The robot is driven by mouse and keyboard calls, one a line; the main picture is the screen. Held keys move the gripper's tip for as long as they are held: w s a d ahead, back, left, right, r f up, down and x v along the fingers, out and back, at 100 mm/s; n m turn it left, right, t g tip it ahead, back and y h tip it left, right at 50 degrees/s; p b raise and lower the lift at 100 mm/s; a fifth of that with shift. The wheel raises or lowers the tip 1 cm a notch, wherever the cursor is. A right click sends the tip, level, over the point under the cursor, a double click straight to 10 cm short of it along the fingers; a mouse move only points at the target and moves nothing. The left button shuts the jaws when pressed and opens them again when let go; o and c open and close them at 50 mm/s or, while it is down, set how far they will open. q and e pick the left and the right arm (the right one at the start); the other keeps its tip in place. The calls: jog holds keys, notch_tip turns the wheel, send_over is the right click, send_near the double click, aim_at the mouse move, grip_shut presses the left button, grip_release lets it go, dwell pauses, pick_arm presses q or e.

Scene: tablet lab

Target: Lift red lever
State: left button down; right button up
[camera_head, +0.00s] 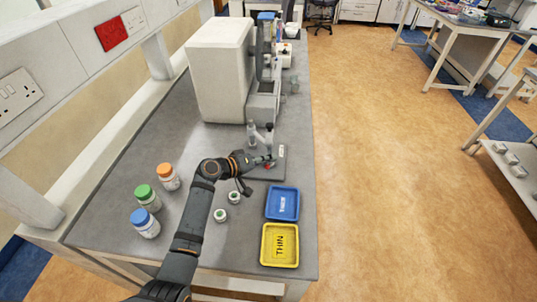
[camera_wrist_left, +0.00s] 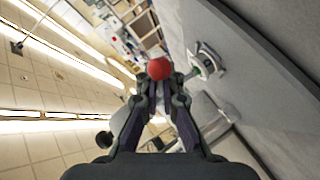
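The red lever shows in the wrist view as a round red knob (camera_wrist_left: 159,68) between the fingertips of my left gripper. In the head view only a small red spot of the lever (camera_head: 268,167) shows, beside the gripper on the grey base plate of the small press (camera_head: 281,160). My left gripper (camera_head: 264,160) reaches in over the bench, and its fingers (camera_wrist_left: 159,82) are close together on either side of the knob, shut on it. The lever's shaft is hidden. My right gripper is not in view.
A blue tray (camera_head: 271,207) and a yellow tray (camera_head: 264,257) lie near the bench's front right edge. Bottles with orange (camera_head: 164,169), green (camera_head: 143,191) and blue (camera_head: 138,215) caps stand left of my arm. Small jars (camera_head: 234,197) stand between. A large white machine (camera_head: 217,75) stands behind.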

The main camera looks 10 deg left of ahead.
pick_arm(q)
jog(key=r+n+g+p, duration=0.1)
jog(key=g+p, duration=0.1)
jog(key=p, duration=0.2)
jog(key=shift+r+n+y+p, duration=0.3)
jog(key=shift+y, duration=0.1)
jog(key=shift+n+g+p, duration=0.5)
jog(key=shift+g+p, duration=0.5)
jog(key=shift+p, duration=0.25)
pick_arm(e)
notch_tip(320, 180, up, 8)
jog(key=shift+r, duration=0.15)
pick_arm(q)
jog(key=shift+y, duration=0.3)
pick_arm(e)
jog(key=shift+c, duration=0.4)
